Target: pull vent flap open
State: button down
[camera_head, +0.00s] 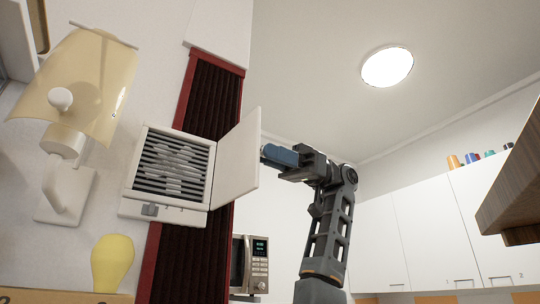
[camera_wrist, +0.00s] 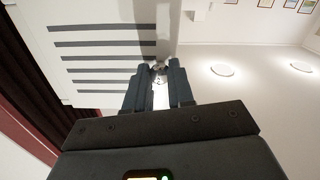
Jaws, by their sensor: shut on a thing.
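The white vent (camera_head: 172,207) with dark slats is on the wall at the left in the head view. Its white flap (camera_head: 236,160) is swung outward from the vent's right side, leaving the slats exposed. My gripper (camera_head: 268,155) is at the flap's outer right edge. In the wrist view my gripper (camera_wrist: 159,85) is shut on the flap (camera_wrist: 167,25), which shows nearly edge-on beyond the fingers. The exact contact between fingers and flap is small and partly hidden by the fingers. Vent slats (camera_wrist: 105,57) show at the left there.
A wall lamp (camera_head: 75,95) with a cream shade is left of the vent. A yellow vase-like object (camera_head: 112,262) is below. White cabinets (camera_head: 430,235) and a wooden shelf edge (camera_head: 510,190) are at the right.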

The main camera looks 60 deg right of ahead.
jog(key=c, duration=1)
grip_release()
jog(key=shift+o, duration=0.2)
jog(key=b+v, duration=0.1)
jog(key=v, duration=0.6)
jog(key=shift+d, duration=0.35)
jog(key=shift+s, duration=0.15)
